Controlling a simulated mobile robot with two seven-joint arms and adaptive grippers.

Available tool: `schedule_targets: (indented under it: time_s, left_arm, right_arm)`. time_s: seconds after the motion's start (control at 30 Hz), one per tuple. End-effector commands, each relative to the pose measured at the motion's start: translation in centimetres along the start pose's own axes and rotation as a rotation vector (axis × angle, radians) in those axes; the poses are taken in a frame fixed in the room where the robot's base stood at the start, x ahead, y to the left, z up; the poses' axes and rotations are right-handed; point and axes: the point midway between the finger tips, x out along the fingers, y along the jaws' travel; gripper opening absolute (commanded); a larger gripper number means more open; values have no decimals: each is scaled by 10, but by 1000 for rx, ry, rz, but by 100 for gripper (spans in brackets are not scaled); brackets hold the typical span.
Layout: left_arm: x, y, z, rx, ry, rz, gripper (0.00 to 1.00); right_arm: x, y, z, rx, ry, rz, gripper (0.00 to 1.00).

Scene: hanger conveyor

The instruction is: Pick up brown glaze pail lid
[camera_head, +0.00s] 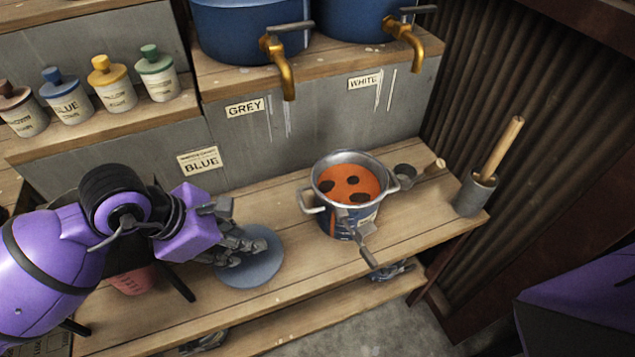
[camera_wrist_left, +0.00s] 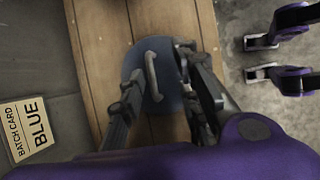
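A round blue-grey lid (camera_head: 252,258) lies flat on the wooden bench, left of the pail. It also shows in the left wrist view (camera_wrist_left: 166,98), with a curved grey handle (camera_wrist_left: 152,76) on top. My left gripper (camera_head: 238,246) is over the lid and hides part of it in the head view. In the wrist view its fingers (camera_wrist_left: 155,85) are spread, one on each side of the handle, with gaps visible. The metal pail (camera_head: 350,195) stands open, holding orange glaze with dark brown spots. My right gripper is not in view.
A small metal cup with a wooden handle (camera_head: 415,175) and a grey pot with a wooden stick (camera_head: 476,193) stand right of the pail. Blue tanks (camera_head: 245,35) with brass taps overhang the bench's back. A BLUE card (camera_head: 200,162) is on the wall. Small bottles (camera_head: 113,88) line a left shelf.

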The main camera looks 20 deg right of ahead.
Motion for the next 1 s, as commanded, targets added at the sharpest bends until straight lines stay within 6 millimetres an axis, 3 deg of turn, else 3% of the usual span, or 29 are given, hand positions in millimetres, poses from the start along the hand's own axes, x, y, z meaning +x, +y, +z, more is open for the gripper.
schedule_targets:
  time_s: [0.17, 0.7, 1.0]
  left_arm:
    - [-3, 18, -12, 44, 75, 53, 31]
    - [64, 19, -21, 40, 70, 50, 31]
    - [68, 19, -21, 41, 69, 52, 29]
  right_arm:
    - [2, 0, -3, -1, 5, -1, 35]
    - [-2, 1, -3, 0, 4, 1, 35]
    - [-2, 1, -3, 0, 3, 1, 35]
